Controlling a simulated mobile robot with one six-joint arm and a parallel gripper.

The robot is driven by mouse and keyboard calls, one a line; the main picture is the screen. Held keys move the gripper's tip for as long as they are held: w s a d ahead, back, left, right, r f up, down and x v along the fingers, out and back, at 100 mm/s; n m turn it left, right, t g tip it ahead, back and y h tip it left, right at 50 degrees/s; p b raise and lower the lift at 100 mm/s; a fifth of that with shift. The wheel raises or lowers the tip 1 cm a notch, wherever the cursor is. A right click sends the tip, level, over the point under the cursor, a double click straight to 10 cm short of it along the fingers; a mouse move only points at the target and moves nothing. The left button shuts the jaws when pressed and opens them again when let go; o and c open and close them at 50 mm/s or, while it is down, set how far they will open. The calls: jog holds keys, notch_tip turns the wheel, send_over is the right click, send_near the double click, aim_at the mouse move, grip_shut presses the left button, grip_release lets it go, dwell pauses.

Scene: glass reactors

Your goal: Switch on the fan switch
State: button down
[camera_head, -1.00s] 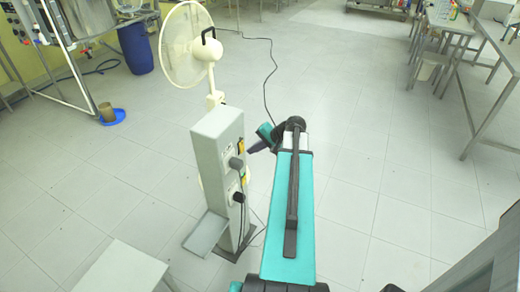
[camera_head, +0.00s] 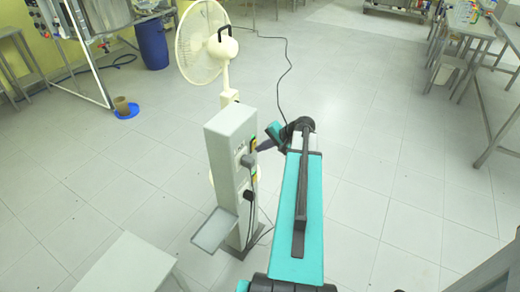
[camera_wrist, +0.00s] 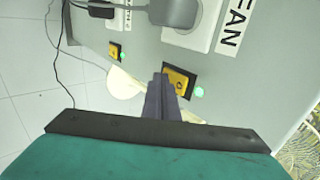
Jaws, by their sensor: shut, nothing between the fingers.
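In the wrist view, the "FAN" label (camera_wrist: 236,18) sits beside a socket with a dark plug (camera_wrist: 176,10). Below them is a yellow fan switch (camera_wrist: 179,82) in a black frame, with a green light (camera_wrist: 199,92) glowing beside it. My gripper (camera_wrist: 163,80) is shut and empty, its tips overlapping the switch's left edge. I cannot tell whether they touch it. In the head view my gripper (camera_head: 259,147) is close to the box's right face.
A second yellow switch (camera_wrist: 115,50) with a green light is at the upper left of the panel. Cables hang from the box. A grey tray (camera_head: 214,230) juts out low on the box, and a grey table (camera_head: 125,265) stands front left. Open floor lies right of my arm.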

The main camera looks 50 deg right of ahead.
jog(key=shift+s+r, duration=0.1)
jog(key=shift+r, duration=0.05)
jog(key=shift+r+p, duration=0.45)
jog(key=shift+r, duration=0.2)
jog(key=s+d+r+b, duration=0.2)
jog(key=s+r, duration=0.3)
jog(key=s, duration=0.7)
jog(key=shift+d, duration=0.55)
